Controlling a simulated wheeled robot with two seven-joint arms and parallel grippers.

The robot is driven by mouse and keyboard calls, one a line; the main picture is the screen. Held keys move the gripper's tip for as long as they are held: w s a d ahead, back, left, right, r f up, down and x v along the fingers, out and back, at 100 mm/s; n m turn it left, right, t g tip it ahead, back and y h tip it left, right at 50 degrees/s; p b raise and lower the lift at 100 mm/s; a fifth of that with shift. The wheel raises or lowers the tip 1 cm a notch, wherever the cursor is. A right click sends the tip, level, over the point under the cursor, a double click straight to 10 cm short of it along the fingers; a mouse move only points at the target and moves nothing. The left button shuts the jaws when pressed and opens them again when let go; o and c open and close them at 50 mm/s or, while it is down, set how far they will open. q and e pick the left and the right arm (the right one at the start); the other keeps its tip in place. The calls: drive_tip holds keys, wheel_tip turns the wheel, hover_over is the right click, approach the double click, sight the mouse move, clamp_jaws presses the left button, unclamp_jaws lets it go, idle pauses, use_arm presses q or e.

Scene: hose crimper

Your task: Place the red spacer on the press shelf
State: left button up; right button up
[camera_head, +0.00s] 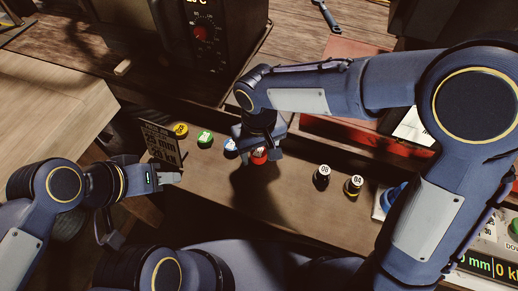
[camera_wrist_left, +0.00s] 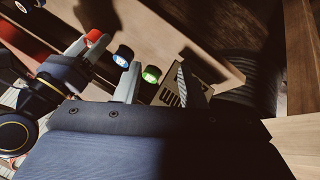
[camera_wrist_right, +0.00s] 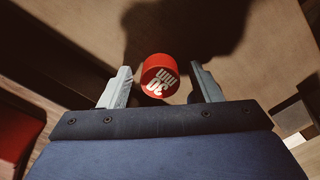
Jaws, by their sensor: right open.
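The red spacer (camera_head: 259,156) stands on the wooden shelf in the row of coloured spacers, partly hidden under my right gripper (camera_head: 261,150) in the head view. In the right wrist view the red spacer (camera_wrist_right: 160,80), with white "30 mm" lettering on its top, sits between the two fingertips of the right gripper (camera_wrist_right: 161,82). The fingers are apart, with a gap on each side of it. My left gripper (camera_head: 170,178) is at the left end of the shelf, near the dark label plate (camera_head: 162,145). Its fingers are apart and empty in the left wrist view (camera_wrist_left: 158,75).
Yellow (camera_head: 181,130), green (camera_head: 205,139) and blue (camera_head: 230,147) spacers stand left of the red one. Two black spacers (camera_head: 322,176) (camera_head: 353,186) stand to the right. A dark machine with a red knob (camera_head: 201,33) is behind. A display (camera_head: 490,266) is at lower right.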

sight(259, 153)
wheel_tip(259, 153, up, 12)
drive_tip(key=p, duration=0.1)
drive_tip(key=shift+r, duration=0.2)
idle(0.3)
idle(0.5)
